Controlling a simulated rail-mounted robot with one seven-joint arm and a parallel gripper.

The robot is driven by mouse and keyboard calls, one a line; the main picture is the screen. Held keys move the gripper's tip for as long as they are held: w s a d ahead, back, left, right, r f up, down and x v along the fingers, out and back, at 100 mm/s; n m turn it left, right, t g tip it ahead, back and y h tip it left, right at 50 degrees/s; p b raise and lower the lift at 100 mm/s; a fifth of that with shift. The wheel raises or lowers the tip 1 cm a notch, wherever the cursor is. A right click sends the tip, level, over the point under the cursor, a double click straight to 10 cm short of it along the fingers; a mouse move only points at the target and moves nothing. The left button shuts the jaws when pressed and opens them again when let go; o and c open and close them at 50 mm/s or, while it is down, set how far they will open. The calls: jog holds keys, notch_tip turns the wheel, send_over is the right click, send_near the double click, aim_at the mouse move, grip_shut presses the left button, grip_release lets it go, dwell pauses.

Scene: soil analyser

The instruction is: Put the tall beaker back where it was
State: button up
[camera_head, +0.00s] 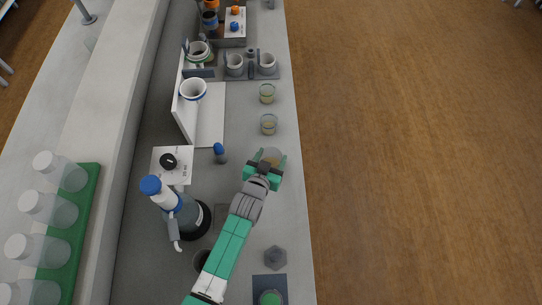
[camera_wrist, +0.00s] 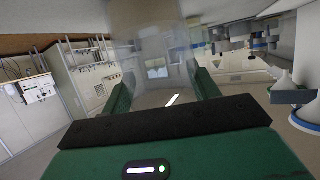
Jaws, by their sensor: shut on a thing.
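The tall beaker (camera_head: 271,154) is clear glass and stands out only faintly in the head view, between the fingertips of my green gripper (camera_head: 268,162) near the right edge of the bench. In the wrist view the beaker (camera_wrist: 152,48) is a see-through shape between the two green fingers of the gripper (camera_wrist: 162,88). My gripper is shut on it. I cannot tell whether its base touches the bench.
Two small glass beakers with yellowish contents (camera_head: 267,93) (camera_head: 269,124) stand beyond the gripper. A blue-topped object (camera_head: 220,153) stands to its left. A flask with a blue cap (camera_head: 181,212) is at lower left, and a grey hexagonal piece (camera_head: 275,257) is nearer.

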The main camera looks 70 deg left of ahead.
jog(key=shift+f, duration=0.1)
jog(key=o, duration=1.2)
jog(key=shift+r, duration=0.25)
jog(key=p+v, duration=0.8)
jog(key=v, duration=0.4)
jog(key=shift+f, duration=0.2)
